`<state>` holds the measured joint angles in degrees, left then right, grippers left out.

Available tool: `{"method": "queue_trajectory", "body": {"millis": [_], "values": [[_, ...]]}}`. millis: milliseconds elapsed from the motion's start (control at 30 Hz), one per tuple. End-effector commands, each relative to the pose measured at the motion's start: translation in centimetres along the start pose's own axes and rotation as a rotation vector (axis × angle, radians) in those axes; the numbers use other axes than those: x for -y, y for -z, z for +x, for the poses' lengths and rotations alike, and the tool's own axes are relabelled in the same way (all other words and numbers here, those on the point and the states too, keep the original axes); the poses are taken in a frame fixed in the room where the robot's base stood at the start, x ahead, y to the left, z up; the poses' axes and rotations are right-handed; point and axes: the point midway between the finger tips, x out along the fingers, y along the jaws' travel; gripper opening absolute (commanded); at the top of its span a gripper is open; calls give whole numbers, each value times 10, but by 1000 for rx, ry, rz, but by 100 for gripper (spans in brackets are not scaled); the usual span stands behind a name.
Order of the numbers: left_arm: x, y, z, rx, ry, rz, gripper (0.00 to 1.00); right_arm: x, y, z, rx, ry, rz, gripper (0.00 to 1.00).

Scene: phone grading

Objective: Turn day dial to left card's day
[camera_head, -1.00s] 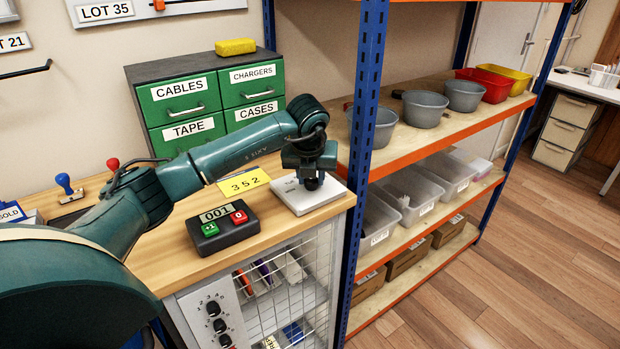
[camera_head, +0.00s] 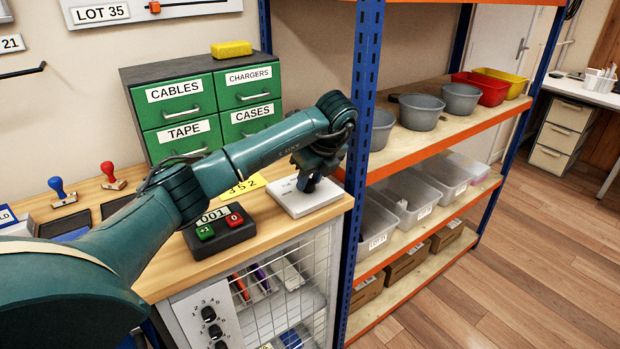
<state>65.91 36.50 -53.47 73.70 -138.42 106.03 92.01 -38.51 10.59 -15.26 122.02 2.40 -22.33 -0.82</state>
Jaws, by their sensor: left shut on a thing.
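My left gripper (camera_head: 308,183) is at a white box (camera_head: 300,204) on the right end of the wooden bench. It is shut on what looks like the dark dial on top of the box; the dial is mostly hidden by the fingers. A yellow card (camera_head: 241,187) reading 352 lies left of the box, partly covered by my arm. I cannot make out a card with a day on it. My right gripper is not in view.
A black counter (camera_head: 222,236) showing 001, with green and red buttons, stands left of the box. Green drawers (camera_head: 183,104) stand behind. A blue shelf post (camera_head: 362,110) rises close right of my gripper. Stamps (camera_head: 62,192) stand at the bench's left.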

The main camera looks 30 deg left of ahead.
Motion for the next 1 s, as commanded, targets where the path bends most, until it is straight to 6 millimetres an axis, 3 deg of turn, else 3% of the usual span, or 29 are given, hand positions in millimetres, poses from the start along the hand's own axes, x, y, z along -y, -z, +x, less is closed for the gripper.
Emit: {"method": "queue_trajectory", "body": {"millis": [600, 633, 867, 1000], "values": [[0, 0, 0, 0, -15, -37, 7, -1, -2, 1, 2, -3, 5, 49], [0, 0, 0, -1, -15, -37, 32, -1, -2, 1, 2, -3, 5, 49], [0, 0, 0, -1, -15, -36, 51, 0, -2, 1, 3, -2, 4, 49], [0, 0, 0, 0, -15, -36, 52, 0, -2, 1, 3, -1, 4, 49]]}}
